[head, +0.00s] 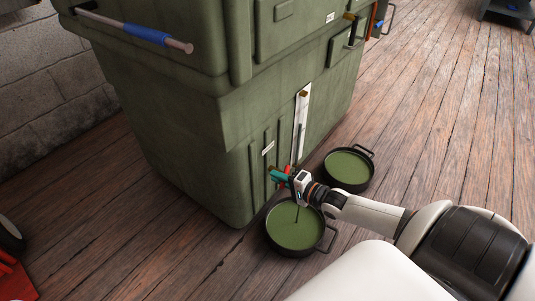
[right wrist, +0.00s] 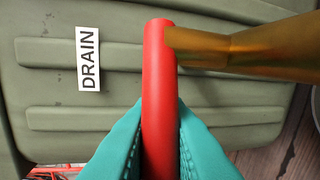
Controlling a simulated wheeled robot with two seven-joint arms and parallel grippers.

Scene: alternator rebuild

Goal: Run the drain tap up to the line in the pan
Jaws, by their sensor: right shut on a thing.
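The red drain tap handle (right wrist: 158,60) stands upright in the right wrist view, beside a brass spout (right wrist: 245,48) and left of it a DRAIN label (right wrist: 88,58). My right gripper (right wrist: 160,125), with teal fingers, is shut on the handle. In the head view my right gripper (head: 281,175) is low against the green cabinet (head: 185,120). A black pan (head: 271,246) holding green liquid (head: 290,233) sits on the floor below it. A thin dark streak reaches down to the liquid. I cannot make out the line in the pan. My left gripper is not in view.
A second black pan (head: 371,185) of green liquid stands right of the first, near the cabinet. A white vertical strip (head: 303,108) and a blue-gripped bar (head: 145,34) are on the cabinet.

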